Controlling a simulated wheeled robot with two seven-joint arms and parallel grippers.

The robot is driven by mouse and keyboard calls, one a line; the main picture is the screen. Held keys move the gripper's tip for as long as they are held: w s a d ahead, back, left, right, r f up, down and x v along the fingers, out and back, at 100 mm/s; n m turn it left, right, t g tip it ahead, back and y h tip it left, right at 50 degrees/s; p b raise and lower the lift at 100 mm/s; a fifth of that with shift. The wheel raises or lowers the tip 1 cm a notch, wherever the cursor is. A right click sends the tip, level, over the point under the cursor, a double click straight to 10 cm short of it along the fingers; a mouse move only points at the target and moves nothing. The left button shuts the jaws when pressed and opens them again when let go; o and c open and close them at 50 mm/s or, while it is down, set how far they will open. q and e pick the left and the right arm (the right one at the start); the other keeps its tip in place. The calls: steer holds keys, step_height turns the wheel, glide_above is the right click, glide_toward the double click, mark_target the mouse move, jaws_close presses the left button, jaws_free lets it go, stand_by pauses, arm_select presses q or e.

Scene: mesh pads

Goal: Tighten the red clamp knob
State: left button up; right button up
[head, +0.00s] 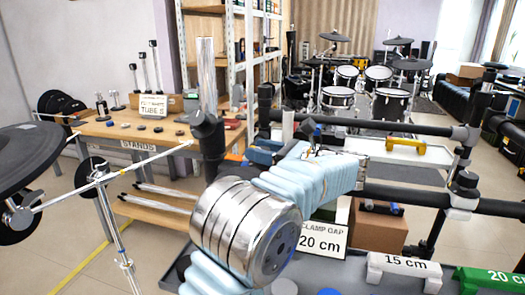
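I cannot make out the red clamp knob in the head view; my arm covers much of the middle of the rack. Black rack bars (410,125) with dark clamps run across the right half. One dark clamp (463,190) sits on the right upright. A thick silver tube (207,80) stands upright in a black holder left of centre. My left arm (245,232), silver and pale blue, reaches from the bottom up and right to the rack. Its fingers are not clear, so I cannot tell their opening. My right gripper does not show.
A grey surface (345,272) at the front holds a "CLAMP GAP 20 cm" sign (321,240), a white 15 cm block (404,266) and a green 20 cm block (488,279). A yellow tool (405,147) lies on a white tray. Cymbal and stand (110,190) crowd the left.

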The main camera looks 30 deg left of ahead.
arm_select(q)
steer(key=c, duration=0.4)
steer(key=m+t, duration=0.2)
steer(key=t, duration=0.1)
steer(key=m+t, duration=0.2)
steer(key=t, duration=0.1)
steer(key=shift+s+h, duration=0.1)
steer(key=shift+h, duration=0.3)
steer(key=shift+c, duration=0.2)
steer(key=shift+m+t+h, duration=0.3)
steer(key=shift+m+t, duration=0.2)
steer(key=shift+t, duration=0.4)
steer(key=o, duration=0.9)
steer(key=shift+o, duration=0.2)
steer(key=v, duration=1.4)
steer(key=shift+w+b, duration=0.2)
steer(key=shift+b, duration=0.2)
steer(key=shift+f, duration=0.1)
